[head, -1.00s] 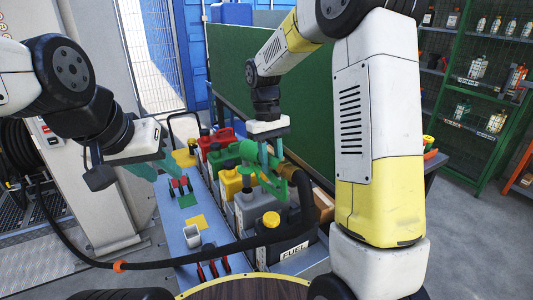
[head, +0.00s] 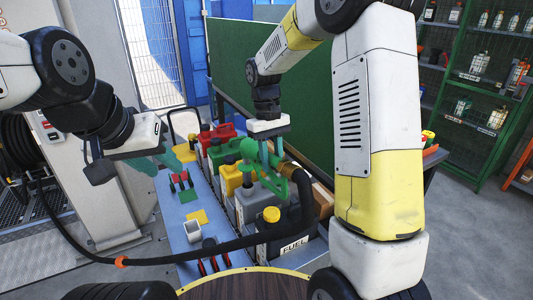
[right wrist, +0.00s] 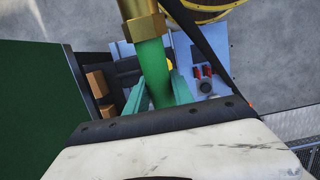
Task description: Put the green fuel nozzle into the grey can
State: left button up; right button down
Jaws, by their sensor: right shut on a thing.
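The green fuel nozzle (head: 297,184) is in my right gripper (head: 268,160), above the row of cans. In the right wrist view the nozzle's green body (right wrist: 151,72) runs between the two teal fingers of my right gripper (right wrist: 157,92), below a brass collar. The grey can (head: 252,207) stands under the nozzle, between the yellow can and the black FUEL can. The nozzle overlaps its top in the picture; I cannot tell whether the spout tip is in its opening. My left gripper (head: 158,164) is open and empty, above the left side of the bench.
A black hose (head: 190,257) with an orange ring sweeps across the front to the nozzle. Red (head: 216,134), green (head: 222,155) and yellow (head: 231,180) cans stand behind the grey can, and a black FUEL can (head: 285,240) before it. The blue bench (head: 175,215) has some bare room.

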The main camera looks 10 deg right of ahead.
aim_at(271, 173)
jog(key=shift+w+x, duration=0.15)
jog(key=shift+x, duration=0.5)
jog(key=shift+w+x, duration=0.1)
jog(key=shift+x, duration=0.55)
jog(key=shift+a+f, duration=0.1)
jog(key=shift+f, duration=0.1)
jog(key=shift+w+x, duration=0.2)
jog(key=shift+x, duration=0.9)
jog(key=shift+w+x, duration=0.2)
jog(key=shift+x, duration=0.9)
jog(key=shift+a+f, duration=0.1)
jog(key=shift+a, duration=0.1)
jog(key=c, duration=1)
grip_release()
jog(key=shift+v, duration=3.9)
